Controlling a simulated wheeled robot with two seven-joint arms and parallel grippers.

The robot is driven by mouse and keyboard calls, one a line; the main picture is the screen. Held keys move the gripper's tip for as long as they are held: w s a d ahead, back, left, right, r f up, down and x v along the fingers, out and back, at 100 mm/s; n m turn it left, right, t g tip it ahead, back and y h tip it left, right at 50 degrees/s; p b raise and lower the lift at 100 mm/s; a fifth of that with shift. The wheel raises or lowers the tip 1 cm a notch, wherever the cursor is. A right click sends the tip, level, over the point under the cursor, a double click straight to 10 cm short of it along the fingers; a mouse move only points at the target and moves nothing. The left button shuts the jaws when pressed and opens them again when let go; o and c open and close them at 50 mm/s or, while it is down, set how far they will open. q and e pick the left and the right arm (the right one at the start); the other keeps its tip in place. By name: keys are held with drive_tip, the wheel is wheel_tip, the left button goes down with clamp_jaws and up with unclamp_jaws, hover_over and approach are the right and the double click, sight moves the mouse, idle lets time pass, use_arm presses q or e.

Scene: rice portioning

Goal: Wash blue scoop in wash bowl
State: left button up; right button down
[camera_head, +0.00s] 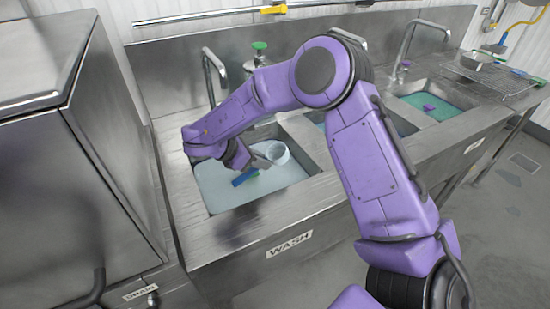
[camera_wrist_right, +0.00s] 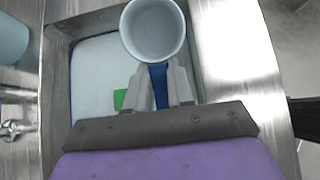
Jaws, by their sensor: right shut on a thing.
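My right gripper (camera_head: 257,162) is over the left basin, labelled WASH, which holds pale water (camera_head: 212,184). In the right wrist view its two grey fingers (camera_wrist_right: 165,85) are shut on a narrow blue part, the blue scoop (camera_wrist_right: 158,80). A pale round cup (camera_wrist_right: 153,28) opens toward the camera just beyond the fingertips. I cannot tell whether the cup and the blue part are joined. A blue piece (camera_head: 242,178) and a small green piece (camera_head: 255,171) show beneath the gripper. My left gripper is not in view.
A faucet (camera_head: 210,75) stands behind the basin. A large steel machine (camera_head: 70,160) borders it on the left. My arm hides the middle basin partly.

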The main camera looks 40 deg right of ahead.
wheel_tip(320, 180, up, 6)
drive_tip(key=shift+f+p, duration=0.1)
drive_tip(key=shift+p, duration=1.15)
drive_tip(key=shift+f, duration=0.15)
